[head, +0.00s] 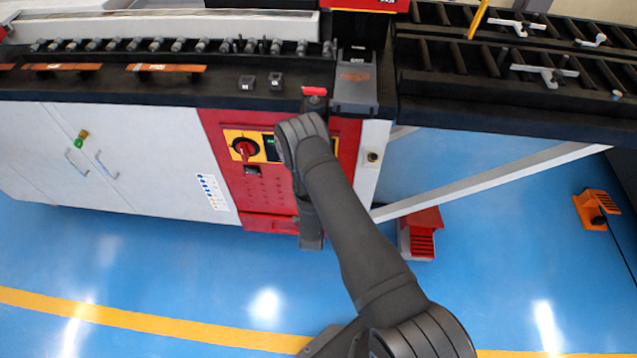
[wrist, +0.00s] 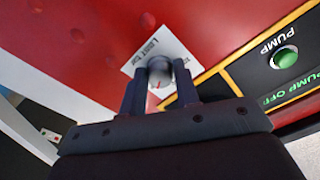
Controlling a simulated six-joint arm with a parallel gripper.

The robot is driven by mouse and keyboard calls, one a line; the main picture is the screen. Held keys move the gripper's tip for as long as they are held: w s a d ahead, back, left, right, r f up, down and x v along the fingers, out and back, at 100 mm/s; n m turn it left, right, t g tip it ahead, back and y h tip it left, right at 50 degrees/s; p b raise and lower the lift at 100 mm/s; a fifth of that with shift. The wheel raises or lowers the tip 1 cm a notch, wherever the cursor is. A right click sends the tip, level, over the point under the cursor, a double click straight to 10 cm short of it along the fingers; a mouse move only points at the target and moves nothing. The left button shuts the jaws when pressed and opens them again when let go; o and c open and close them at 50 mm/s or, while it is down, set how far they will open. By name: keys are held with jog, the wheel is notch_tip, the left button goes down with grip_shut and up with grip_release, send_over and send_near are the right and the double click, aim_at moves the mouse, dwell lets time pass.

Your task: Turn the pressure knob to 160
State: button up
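The pressure knob (wrist: 160,70) is a small grey round knob on a white label plate (wrist: 143,58) on the red panel, seen in the wrist view. The plate's print is partly covered and no 160 mark can be read. My gripper (wrist: 160,85) has its two dark fingers apart, one on each side of the knob. The frames do not show whether the fingers touch it. A small red mark shows just below the knob, between the fingers. In the head view my arm hides the knob and gripper in front of the red cabinet (head: 225,128).
A green pump button (wrist: 285,58) sits on a black, yellow-edged panel to the right in the wrist view. In the head view a red rotary switch (head: 244,149) is left of my arm, under the black bench edge. A red foot pedal (head: 420,240) stands on the blue floor.

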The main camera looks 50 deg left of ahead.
jog(key=shift+n, duration=0.3)
jog(key=n, duration=1.1)
dwell(0.6)
jog(key=o, duration=1)
jog(key=shift+c, duration=0.2)
jog(key=shift+d, duration=0.1)
jog(key=v, duration=1.7)
jog(key=shift+r, duration=0.1)
